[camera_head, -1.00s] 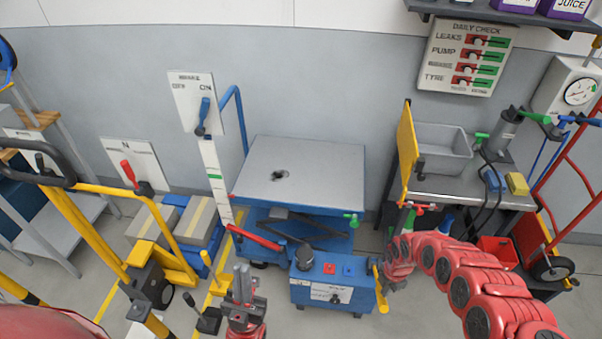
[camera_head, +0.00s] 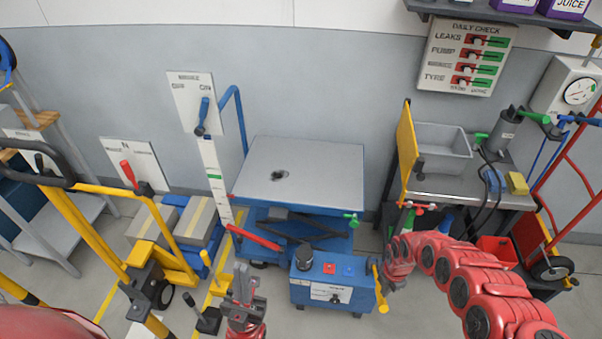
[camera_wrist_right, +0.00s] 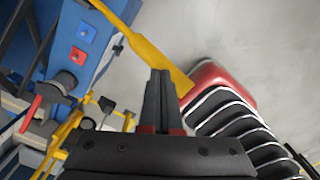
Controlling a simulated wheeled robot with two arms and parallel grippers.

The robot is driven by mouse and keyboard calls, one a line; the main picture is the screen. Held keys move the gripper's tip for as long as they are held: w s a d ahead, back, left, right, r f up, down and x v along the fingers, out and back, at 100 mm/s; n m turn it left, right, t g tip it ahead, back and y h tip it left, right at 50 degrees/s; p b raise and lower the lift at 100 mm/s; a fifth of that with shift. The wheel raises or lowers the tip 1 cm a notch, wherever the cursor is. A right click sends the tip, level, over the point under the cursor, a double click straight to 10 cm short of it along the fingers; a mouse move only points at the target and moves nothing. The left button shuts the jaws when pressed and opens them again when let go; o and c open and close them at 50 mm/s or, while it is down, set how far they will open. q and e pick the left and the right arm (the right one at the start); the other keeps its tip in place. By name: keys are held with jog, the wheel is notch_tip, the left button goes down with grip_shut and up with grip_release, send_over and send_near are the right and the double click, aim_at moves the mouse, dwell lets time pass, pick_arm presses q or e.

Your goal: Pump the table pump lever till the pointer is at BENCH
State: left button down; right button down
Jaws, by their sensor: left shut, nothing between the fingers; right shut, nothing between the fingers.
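The blue lift table (camera_head: 300,170) stands by the wall with a flat grey top. Its blue pump box (camera_head: 325,290) sits at the front, with a yellow lever (camera_head: 380,290) on the right side, slanting down. The same lever (camera_wrist_right: 148,52) crosses the right wrist view. My right gripper (camera_wrist_right: 158,75) is shut and empty, its tips close to the lever; contact is unclear. In the head view it (camera_head: 387,283) is just right of the lever. My left gripper (camera_head: 241,270) is shut and empty, left of the box.
A red lever (camera_head: 255,238) juts from the table's left front. A blue brake lever (camera_head: 203,115) is on a wall-side panel. A yellow-framed cart (camera_head: 175,235) stands left, a metal bench (camera_head: 465,185) right. Open floor lies in front of the box.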

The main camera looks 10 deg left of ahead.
jog(key=shift+f+b, duration=7.05)
jog(key=shift+f, duration=0.55)
notch_tip(320, 180, up, 16)
jog(key=p, duration=1.2)
jog(key=shift+f+p, duration=0.25)
jog(key=shift+p, duration=0.15)
jog(key=shift+f, duration=0.25)
